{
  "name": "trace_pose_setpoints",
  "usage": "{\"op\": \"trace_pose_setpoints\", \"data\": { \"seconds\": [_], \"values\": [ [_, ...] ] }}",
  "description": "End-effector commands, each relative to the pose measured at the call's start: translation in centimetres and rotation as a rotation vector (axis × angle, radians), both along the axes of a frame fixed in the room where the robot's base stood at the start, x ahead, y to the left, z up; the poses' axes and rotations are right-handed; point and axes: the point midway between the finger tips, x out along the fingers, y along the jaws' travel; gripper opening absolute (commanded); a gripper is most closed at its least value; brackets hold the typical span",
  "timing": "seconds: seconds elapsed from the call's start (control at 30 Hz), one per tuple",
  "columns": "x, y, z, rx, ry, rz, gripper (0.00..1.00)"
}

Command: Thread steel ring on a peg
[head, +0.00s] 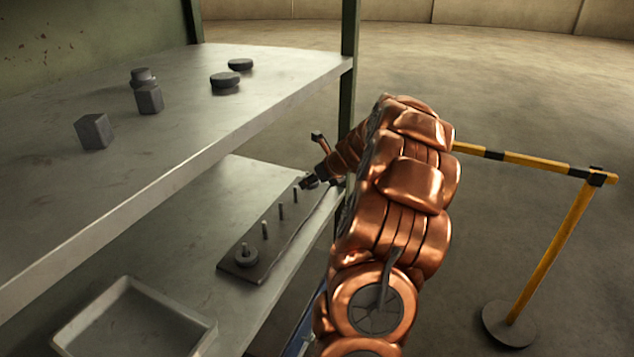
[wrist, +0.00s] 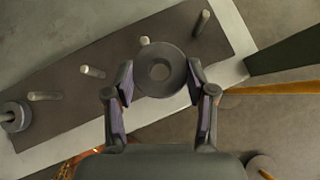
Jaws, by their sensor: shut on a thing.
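My gripper (wrist: 161,82) is shut on a dark steel ring (wrist: 174,85), its two fingers on opposite sides of the ring. The ring is seen face-on, with no peg showing in its hole. It hangs over a dark peg board (wrist: 118,103) with several upright pegs. One peg tip (wrist: 144,41) shows just past the ring's upper edge; the end peg (wrist: 201,22) stands further right. Another ring (wrist: 14,117) sits around the peg at the other end. In the head view, my gripper (head: 311,183) is over the far end of the board (head: 245,272); its held ring is hard to make out.
The board lies on a lower shelf (head: 195,243) beside an empty tray (head: 72,325). The upper shelf (head: 190,115) holds several dark blocks and discs. A green post (head: 348,75) stands close to my arm. A yellow-black barrier (head: 550,240) stands at right.

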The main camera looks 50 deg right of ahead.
Motion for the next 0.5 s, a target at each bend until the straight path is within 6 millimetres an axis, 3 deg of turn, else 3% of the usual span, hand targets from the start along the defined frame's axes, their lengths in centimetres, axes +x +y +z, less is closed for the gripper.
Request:
{"op": "trace_pose_setpoints", "data": {
  "seconds": [0.5],
  "values": [
    [2.0, 0.5, 0.0, -0.003, -0.002, 0.0, 0.03]
  ]
}}
